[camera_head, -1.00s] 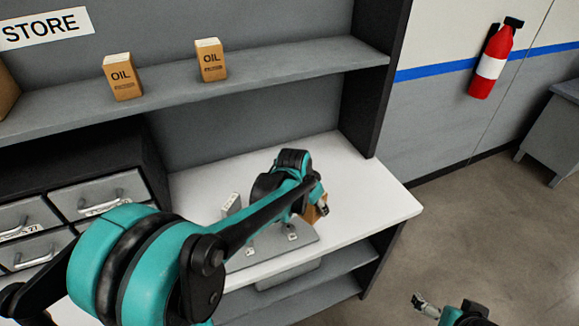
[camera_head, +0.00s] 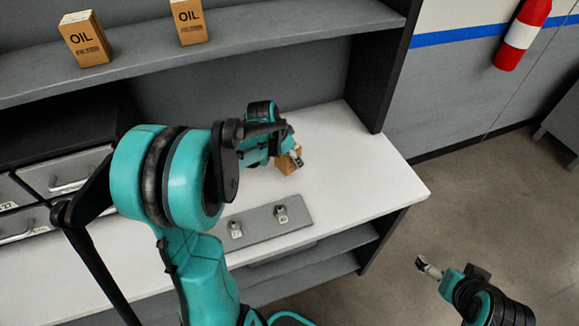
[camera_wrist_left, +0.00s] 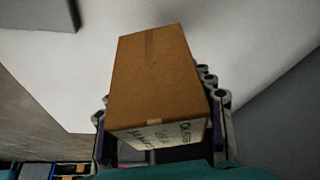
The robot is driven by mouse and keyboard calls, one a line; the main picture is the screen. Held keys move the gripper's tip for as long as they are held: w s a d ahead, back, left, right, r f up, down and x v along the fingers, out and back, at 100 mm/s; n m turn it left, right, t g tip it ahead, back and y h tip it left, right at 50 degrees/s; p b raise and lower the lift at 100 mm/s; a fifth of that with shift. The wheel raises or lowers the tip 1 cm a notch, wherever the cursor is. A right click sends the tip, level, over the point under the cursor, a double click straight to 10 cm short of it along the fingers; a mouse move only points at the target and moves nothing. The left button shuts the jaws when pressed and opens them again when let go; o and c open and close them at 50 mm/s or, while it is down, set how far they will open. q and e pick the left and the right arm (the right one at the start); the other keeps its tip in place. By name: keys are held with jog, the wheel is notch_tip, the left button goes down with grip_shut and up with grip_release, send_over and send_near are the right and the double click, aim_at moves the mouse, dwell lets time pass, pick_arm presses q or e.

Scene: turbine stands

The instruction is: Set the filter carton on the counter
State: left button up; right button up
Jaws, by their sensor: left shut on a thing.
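A brown filter carton (camera_wrist_left: 152,80) is held between the fingers of my left gripper (camera_wrist_left: 160,145) in the left wrist view, with printed text on its near face. In the head view the carton (camera_head: 287,163) shows partly behind my left gripper (camera_head: 296,158), over the white counter (camera_head: 350,190). I cannot tell whether the carton touches the counter. My right gripper (camera_head: 428,267) is away from the counter, over the floor at the lower right. Its fingers are too small to read.
Two OIL cartons stand on the upper shelf (camera_head: 260,38). A grey plate (camera_head: 265,222) with two small labelled fittings lies on the counter's front. Drawers (camera_head: 60,180) stand at the left. The counter's right end is clear. A fire extinguisher (camera_head: 522,35) hangs on the wall.

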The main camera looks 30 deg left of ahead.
aim_at(290, 165)
pick_arm(q)
jog(key=shift+a+f, duration=0.15)
jog(key=shift+a, duration=0.05)
notch_tip(290, 165, down, 3)
jog(key=shift+f+b, duration=0.15)
jog(key=shift+b, duration=0.55)
jog(key=shift+f, duration=0.3)
jog(key=shift+f, duration=0.15)
jog(key=o, duration=1.5)
